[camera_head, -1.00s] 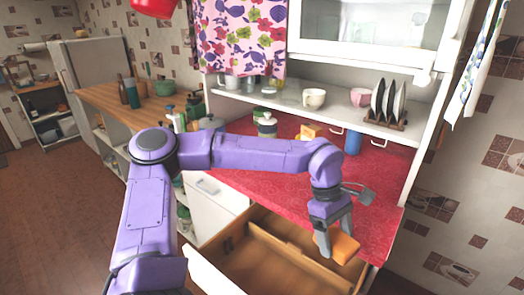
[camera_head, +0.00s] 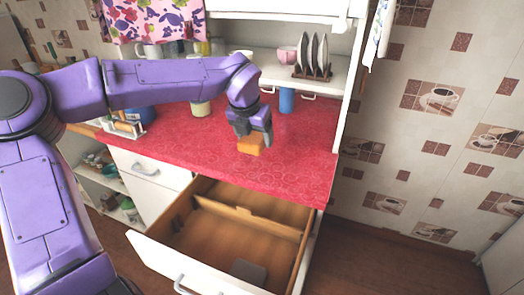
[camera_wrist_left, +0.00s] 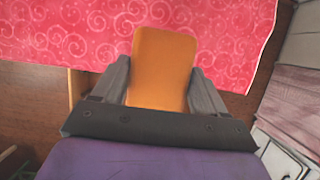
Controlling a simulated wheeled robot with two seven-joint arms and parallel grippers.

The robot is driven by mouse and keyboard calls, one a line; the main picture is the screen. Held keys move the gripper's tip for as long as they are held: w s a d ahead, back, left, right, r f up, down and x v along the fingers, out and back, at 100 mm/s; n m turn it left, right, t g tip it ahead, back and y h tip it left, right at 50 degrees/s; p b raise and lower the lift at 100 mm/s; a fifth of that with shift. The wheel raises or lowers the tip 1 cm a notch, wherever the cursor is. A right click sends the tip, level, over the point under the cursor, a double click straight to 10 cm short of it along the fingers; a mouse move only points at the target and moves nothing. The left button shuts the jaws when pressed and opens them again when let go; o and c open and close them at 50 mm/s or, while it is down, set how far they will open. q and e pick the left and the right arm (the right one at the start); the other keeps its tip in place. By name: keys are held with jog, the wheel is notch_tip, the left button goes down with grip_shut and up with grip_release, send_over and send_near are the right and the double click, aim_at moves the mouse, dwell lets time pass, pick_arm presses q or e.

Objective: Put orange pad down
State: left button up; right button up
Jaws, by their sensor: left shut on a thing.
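The orange pad (camera_head: 251,145) is a small flat block at the red oilcloth counter (camera_head: 190,148). My left gripper (camera_head: 254,138) is shut on it from above. In the left wrist view the pad (camera_wrist_left: 161,68) sits between the two grey fingers, with the red swirl-patterned cloth (camera_wrist_left: 85,30) beyond it. I cannot tell for certain whether the pad touches the counter or is just above it. My right gripper is out of view.
An open wooden drawer (camera_head: 230,238) juts out below the counter, with a grey item (camera_head: 248,271) inside. A blue cup (camera_head: 287,99) and a dish rack with plates (camera_head: 312,72) stand behind. The counter's right part is clear.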

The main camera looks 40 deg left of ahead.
pick_arm(q)
jog(key=w, duration=0.1)
jog(key=w+f+p, duration=0.1)
jog(key=w, duration=0.1)
jog(key=shift+w+f, duration=0.1)
jog(key=p, duration=0.2)
send_over(270, 157)
jog(key=s, duration=0.2)
jog(key=f, duration=0.5)
jog(key=shift+w+d+f, duration=0.2)
jog(key=shift+f, duration=0.1)
notch_tip(270, 157, down, 2)
jog(key=shift+d+f, duration=0.15)
jog(key=shift+f, duration=0.5)
jog(key=o, duration=1)
jog(key=shift+r, duration=0.3)
jog(key=b+v, duration=0.1)
jog(key=v, duration=1)
jog(key=shift+s+r+b, duration=0.2)
jog(key=shift+s+b, duration=0.05)
jog(key=shift+b, duration=0.05)
